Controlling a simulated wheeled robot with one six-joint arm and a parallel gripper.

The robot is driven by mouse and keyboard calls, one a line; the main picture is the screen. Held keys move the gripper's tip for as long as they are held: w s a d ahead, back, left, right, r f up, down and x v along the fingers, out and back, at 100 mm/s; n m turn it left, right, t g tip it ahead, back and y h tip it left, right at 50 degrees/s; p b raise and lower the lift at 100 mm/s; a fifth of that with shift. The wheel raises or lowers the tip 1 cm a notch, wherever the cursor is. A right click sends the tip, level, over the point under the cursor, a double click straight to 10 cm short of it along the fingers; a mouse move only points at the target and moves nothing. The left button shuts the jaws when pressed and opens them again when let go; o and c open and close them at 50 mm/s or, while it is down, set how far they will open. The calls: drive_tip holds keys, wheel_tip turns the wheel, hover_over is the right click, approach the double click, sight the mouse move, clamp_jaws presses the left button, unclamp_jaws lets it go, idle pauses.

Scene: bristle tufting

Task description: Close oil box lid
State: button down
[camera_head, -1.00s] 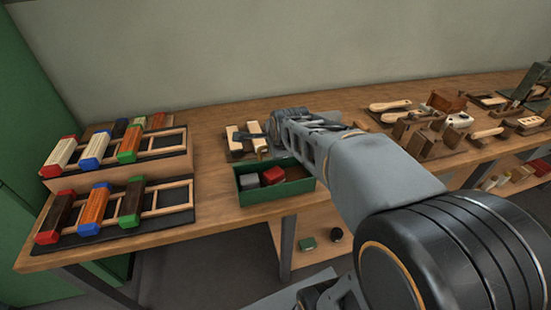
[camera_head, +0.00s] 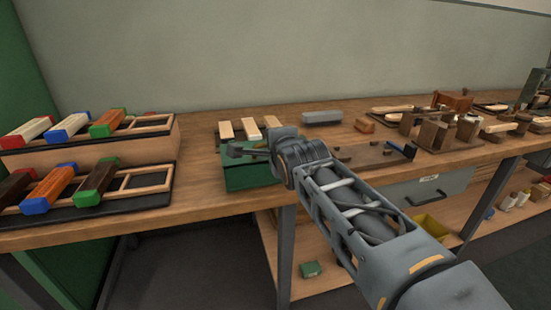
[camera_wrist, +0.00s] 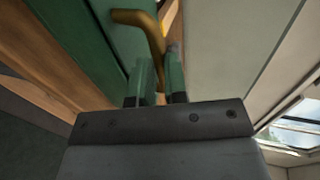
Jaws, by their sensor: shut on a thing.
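A green box (camera_head: 250,178) stands at the front edge of the workbench in the head view, partly hidden by my gripper (camera_head: 240,150), which is at its top. The inside of the box is not visible from this angle. In the wrist view, a green panel (camera_wrist: 105,40) with a bent brass handle (camera_wrist: 148,28) fills the upper left. My gripper (camera_wrist: 160,85) is shut on the brass handle there, its lower end between the two fingers. How far the lid is open or shut is hard to tell.
Wooden blanks (camera_head: 226,130) lie behind the box. Racks with coloured-end brushes (camera_head: 50,188) stand at left. A grey block (camera_head: 322,117) and wooden pieces (camera_head: 430,135) lie to the right. A lower shelf (camera_head: 320,285) runs below.

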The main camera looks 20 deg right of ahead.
drive_tip(key=shift+s+f+b, duration=0.1)
drive_tip(key=shift+f+b, duration=0.6)
drive_tip(key=shift+f, duration=0.05)
drive_tip(key=c, duration=1.1)
unclamp_jaws()
drive_tip(key=shift+r, duration=0.1)
drive_tip(key=shift+c, duration=0.2)
drive_tip(key=shift+r, duration=0.15)
